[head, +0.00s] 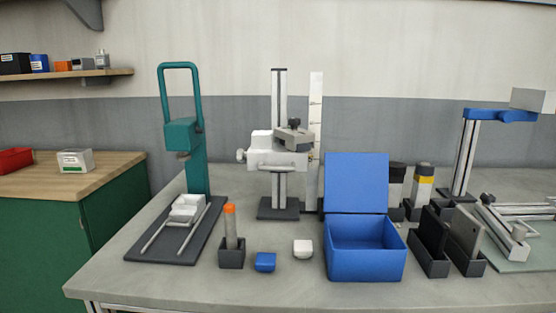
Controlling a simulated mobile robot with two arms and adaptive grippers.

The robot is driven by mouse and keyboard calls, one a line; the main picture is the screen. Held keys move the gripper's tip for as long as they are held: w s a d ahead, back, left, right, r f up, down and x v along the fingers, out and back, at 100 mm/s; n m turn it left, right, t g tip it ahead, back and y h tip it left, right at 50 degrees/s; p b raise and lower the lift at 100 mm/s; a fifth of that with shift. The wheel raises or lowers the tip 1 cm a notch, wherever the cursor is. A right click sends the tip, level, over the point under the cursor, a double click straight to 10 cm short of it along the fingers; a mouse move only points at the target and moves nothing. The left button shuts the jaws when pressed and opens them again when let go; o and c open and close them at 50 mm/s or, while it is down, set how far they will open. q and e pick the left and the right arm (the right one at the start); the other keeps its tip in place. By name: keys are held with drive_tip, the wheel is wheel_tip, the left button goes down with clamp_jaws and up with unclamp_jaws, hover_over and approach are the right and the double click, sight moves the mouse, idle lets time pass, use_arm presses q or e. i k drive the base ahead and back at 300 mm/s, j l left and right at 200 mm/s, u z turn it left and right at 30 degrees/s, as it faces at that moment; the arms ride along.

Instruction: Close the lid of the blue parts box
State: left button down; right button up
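The blue parts box (366,265) stands on the grey workbench, right of the middle in the head view. Its blue lid (356,183) is open and stands up at the back of the box, leaning slightly back. The inside of the box (362,233) looks empty, though its floor is only partly visible. Neither of my grippers is in view.
A small white block (302,249) and a small blue block (265,262) lie left of the box. Black holders (430,243) stand close on its right. A measuring stand (279,165) and bottles (422,183) are behind. The workbench (300,289) is clear in front.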

sight(353, 182)
drive_tip(key=i+l, duration=0.15)
drive_tip(key=l, duration=0.2)
drive_tip(key=i+l, duration=0.15)
drive_tip(key=l, duration=0.2)
drive_tip(key=i+l, duration=0.2)
drive_tip(key=l, duration=0.15)
